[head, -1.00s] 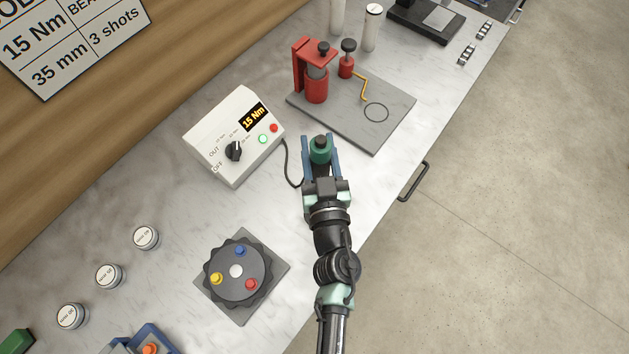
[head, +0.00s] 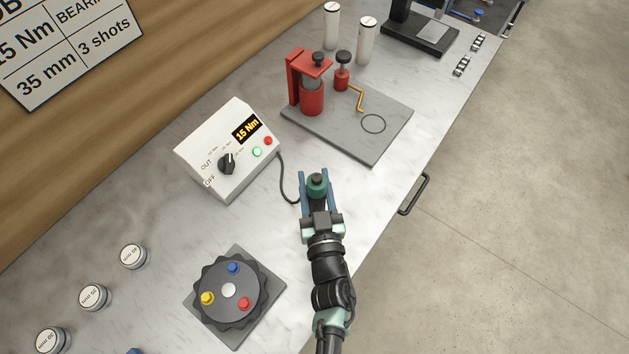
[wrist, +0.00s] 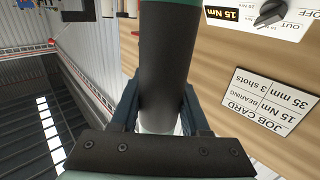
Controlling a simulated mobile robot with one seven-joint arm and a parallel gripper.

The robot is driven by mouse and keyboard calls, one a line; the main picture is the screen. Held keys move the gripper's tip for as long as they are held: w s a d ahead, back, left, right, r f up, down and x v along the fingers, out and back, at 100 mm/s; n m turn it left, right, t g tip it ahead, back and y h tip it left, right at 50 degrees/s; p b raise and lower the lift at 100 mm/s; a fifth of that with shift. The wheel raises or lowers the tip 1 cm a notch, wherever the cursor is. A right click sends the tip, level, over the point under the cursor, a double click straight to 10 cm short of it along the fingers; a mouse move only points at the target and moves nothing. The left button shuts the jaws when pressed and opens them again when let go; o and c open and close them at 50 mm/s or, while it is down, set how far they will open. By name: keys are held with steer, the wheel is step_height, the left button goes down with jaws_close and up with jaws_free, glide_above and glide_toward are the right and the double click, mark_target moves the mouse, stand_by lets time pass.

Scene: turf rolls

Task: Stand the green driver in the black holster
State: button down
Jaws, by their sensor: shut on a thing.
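My gripper (head: 316,176) is shut on the green driver (head: 317,188), over the bench between the control box and the bench's right edge. In the head view the driver shows as a green body with a dark top end, between the two blue fingers. In the wrist view the driver's thick dark shaft (wrist: 166,75) stands between the fingers, with a green band at the picture's top edge. Its lower end is hidden in the head view. I cannot make out a black holster in either view.
A white control box (head: 230,150) reading 15 Nm stands left of my gripper, its dark cable near the fingers. A grey plate (head: 345,135) with a red press (head: 311,95) lies beyond. A dark round turntable (head: 229,290) with coloured knobs sits nearer, and several lidded jars are at left.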

steer(key=shift+r, duration=0.1)
steer(key=shift+c, duration=2)
jaws_free()
steer(key=shift+f, duration=0.2)
steer(key=shift+r, duration=0.1)
steer(key=s+d+b, duration=0.1)
steer(key=s+d, duration=0.1)
steer(key=s, duration=1)
steer(key=shift+r, duration=0.1)
